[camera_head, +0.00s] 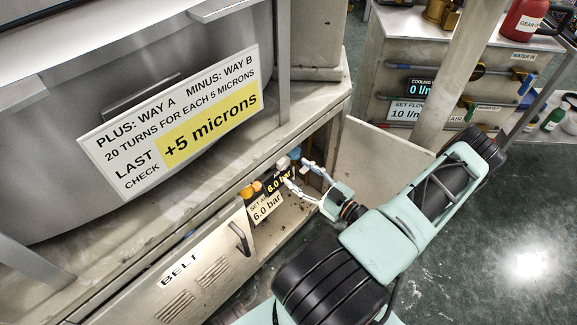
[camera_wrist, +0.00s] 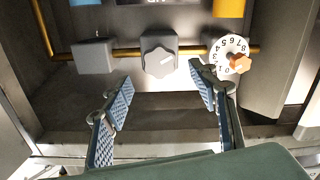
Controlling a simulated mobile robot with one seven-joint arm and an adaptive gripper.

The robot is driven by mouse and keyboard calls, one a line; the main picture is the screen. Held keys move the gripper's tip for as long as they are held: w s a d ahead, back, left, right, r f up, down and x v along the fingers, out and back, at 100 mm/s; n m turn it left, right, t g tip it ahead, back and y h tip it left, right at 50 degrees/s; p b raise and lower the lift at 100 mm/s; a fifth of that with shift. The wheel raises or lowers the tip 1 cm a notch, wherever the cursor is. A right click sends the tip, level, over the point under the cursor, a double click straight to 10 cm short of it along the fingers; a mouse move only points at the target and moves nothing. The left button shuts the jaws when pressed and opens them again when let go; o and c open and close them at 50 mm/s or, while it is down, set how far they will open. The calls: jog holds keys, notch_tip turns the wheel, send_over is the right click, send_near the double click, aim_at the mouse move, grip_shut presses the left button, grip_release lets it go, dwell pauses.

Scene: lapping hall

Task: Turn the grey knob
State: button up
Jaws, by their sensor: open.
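The grey knob (camera_wrist: 158,56) shows in the wrist view, a lobed knob with a pale mark on its face, in front of a brass pipe. My gripper (camera_wrist: 162,78) is open, with one blue-padded finger at the left and one at the right. The knob lies ahead of the gap between the fingertips; I see no clear contact. In the head view my gripper (camera_head: 298,174) reaches into the open compartment beside the 6.0 bar display (camera_head: 279,180). I cannot clearly make out the knob there.
In the wrist view a grey block (camera_wrist: 94,56) is left of the knob, and a white numbered dial (camera_wrist: 230,56) with an orange pointer is close at its right. In the head view a "SET AIR 6.0 bar" label (camera_head: 267,208) and the BELT panel (camera_head: 190,272) are near the compartment.

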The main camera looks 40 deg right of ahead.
jog(key=v, duration=0.5)
jog(key=shift+s, duration=0.2)
dwell(0.3)
